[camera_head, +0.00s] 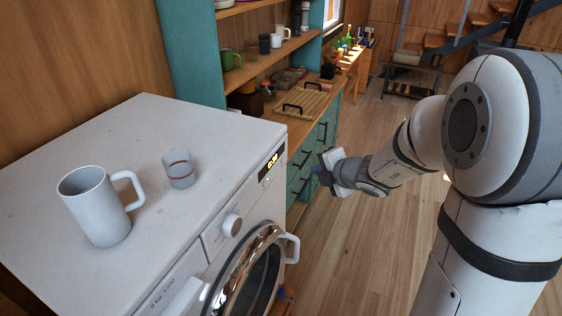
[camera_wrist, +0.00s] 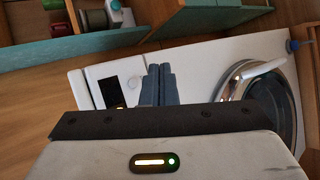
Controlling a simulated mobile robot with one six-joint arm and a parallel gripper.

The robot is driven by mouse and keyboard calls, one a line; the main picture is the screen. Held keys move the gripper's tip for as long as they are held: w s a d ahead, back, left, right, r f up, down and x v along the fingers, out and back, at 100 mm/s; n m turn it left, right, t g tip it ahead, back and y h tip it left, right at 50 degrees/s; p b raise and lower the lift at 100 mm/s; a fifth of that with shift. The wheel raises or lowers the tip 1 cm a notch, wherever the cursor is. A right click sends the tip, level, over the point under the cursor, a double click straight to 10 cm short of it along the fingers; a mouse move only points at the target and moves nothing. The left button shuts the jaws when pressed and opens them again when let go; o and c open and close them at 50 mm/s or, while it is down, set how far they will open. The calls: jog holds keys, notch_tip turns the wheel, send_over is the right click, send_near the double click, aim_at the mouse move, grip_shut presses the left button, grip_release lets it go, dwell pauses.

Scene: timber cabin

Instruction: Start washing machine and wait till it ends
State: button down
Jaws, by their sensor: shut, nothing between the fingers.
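The white washing machine (camera_head: 120,135) stands at the left in the head view, with its front towards the right. Its small black display (camera_head: 270,165) shows lit yellow digits, too small to read surely. A round white knob (camera_head: 231,224) sits on the same panel. The round door (camera_head: 250,275) has a chrome rim and a handle and appears shut.
A white mug (camera_head: 95,208) and a glass cup (camera_head: 179,168) stand on the machine's top. Teal cabinets (camera_head: 313,155) with shelves and drawers run along the wall behind it. The wooden floor (camera_head: 350,240) to the right is clear.

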aim_at(282, 160)
jog(key=w+a+b, duration=0.1)
jog(key=w+a, duration=0.1)
jog(key=a, duration=0.4)
jog(key=shift+w, duration=0.2)
dwell(1.9)
jog(key=shift+a, duration=0.4)
jog(key=shift+w+a, duration=0.15)
jog(key=shift+a, duration=0.15)
dwell(0.4)
dwell(0.4)
jog(key=shift+s+d, duration=0.3)
jog(key=shift+d, duration=0.4)
